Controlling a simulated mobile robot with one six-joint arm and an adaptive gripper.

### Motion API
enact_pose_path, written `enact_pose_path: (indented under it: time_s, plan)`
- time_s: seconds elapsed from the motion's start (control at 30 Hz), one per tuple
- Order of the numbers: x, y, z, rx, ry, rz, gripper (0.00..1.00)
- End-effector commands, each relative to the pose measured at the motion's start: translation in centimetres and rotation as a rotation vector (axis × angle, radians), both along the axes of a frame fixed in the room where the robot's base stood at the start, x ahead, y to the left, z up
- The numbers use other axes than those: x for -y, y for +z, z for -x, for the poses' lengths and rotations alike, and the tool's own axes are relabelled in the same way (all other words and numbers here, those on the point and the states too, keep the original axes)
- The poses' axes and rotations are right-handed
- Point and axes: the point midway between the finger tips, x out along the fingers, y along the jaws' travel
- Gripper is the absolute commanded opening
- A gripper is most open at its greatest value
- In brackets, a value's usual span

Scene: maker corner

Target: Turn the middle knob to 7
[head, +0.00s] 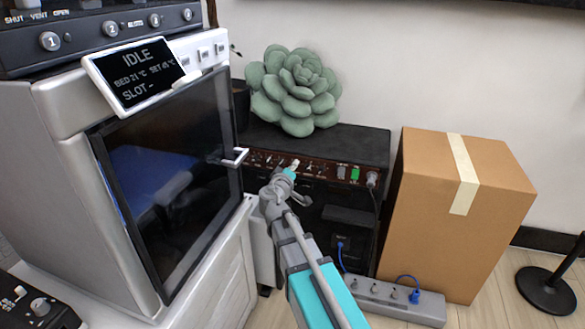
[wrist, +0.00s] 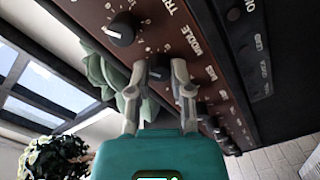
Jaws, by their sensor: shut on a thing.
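The amplifier (head: 345,138) is a black box with a brown control panel, which also shows in the wrist view (wrist: 150,12). The panel carries a row of black knobs with white numbers. The middle knob (wrist: 159,73), beside the label MIDDLE, sits between the two grey fingers of my gripper (wrist: 158,67). The fingers are closed on its sides. Its pointer and the number it points to cannot be read. The treble knob (wrist: 122,29) is uncovered beside it. In the head view my gripper (head: 292,167) reaches the panel and hides the middle knob.
A green succulent-shaped cushion (head: 296,92) sits on the amplifier. A printer-like cabinet (head: 60,130) with a door handle (head: 235,157) stands close on the left. A cardboard box (head: 430,235) and a power strip (head: 385,299) stand on the right.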

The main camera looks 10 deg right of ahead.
Motion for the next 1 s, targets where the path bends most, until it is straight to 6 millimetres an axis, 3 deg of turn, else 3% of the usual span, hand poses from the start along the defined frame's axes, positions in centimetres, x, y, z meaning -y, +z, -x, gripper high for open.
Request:
enact_pose_path:
  time_s: [0.47, 0.5, 0.67, 1.0]
  plan:
    - [0.1, -0.02, 0.04, 0.01, -0.003, -0.017, 0.0]
    - [0.1, -0.03, 0.05, 0.01, -0.003, -0.017, 0.33]
    - [0.06, -0.01, 0.04, 0.01, -0.002, -0.018, 0.62]
    - [0.01, -0.01, 0.02, 0.01, -0.001, -0.016, 0.62]
